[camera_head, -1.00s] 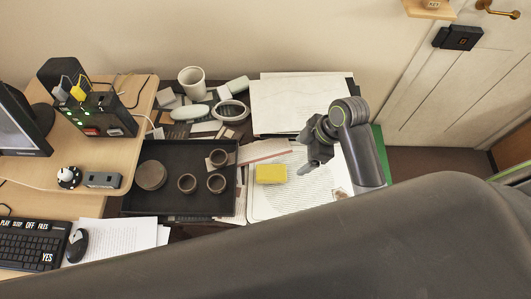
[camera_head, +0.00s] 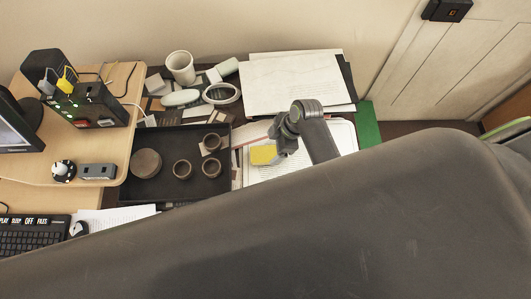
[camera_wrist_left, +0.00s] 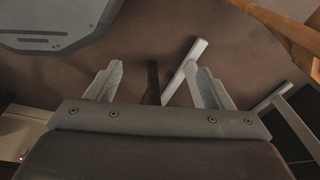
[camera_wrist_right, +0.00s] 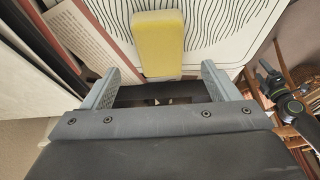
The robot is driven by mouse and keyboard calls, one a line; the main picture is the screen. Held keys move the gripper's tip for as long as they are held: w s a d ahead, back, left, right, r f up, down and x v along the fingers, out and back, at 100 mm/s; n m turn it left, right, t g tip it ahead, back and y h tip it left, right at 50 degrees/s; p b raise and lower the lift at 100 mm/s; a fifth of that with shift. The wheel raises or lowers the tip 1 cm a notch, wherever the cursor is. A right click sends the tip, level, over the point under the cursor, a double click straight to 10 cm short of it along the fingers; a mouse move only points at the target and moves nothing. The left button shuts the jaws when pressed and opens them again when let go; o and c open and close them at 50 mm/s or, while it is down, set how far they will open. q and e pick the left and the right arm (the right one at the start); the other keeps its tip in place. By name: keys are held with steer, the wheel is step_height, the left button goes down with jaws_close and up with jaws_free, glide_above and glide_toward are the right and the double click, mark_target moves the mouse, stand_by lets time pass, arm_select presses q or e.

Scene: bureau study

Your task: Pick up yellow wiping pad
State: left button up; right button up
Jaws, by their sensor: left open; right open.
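The yellow wiping pad (camera_head: 263,155) lies on a white sheet with printed lines, right of the black tray. It is a small block, and my right gripper partly covers its right side in the head view. In the right wrist view the pad (camera_wrist_right: 158,43) shows at the top centre, ahead of and between the fingertips. My right gripper (camera_wrist_right: 158,85) is open and empty; it also shows in the head view (camera_head: 280,137) just beside the pad. My left gripper (camera_wrist_left: 155,85) is open and empty, with floor and furniture legs beyond it; it is not seen in the head view.
The black tray (camera_head: 140,188) holds a round lid and several small cups. A white mug (camera_head: 180,67), a ring and pale blocks stand behind it. White papers (camera_head: 295,85) lie at the back right. A desk (camera_head: 110,150) with electronics is at left.

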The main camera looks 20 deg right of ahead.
mark_target(267, 153)
steer(key=shift+a+f, duration=0.25)
steer(key=shift+f, duration=0.25)
steer(key=x, duration=0.3)
steer(key=shift+p, duration=0.35)
steer(key=shift+w+a+f, duration=0.1)
steer(key=shift+a+f, duration=0.15)
steer(key=shift+f, duration=0.3)
arm_select(q)
steer(key=shift+s+r, duration=0.25)
steer(key=shift+s, duration=0.55)
steer(key=shift+w, duration=0.1)
arm_select(e)
steer(key=shift+f, duration=0.2)
steer(key=c, duration=1.1)
steer(key=shift+o, duration=0.2)
steer(key=shift+r, duration=0.15)
step_height(267, 153, up, 10)
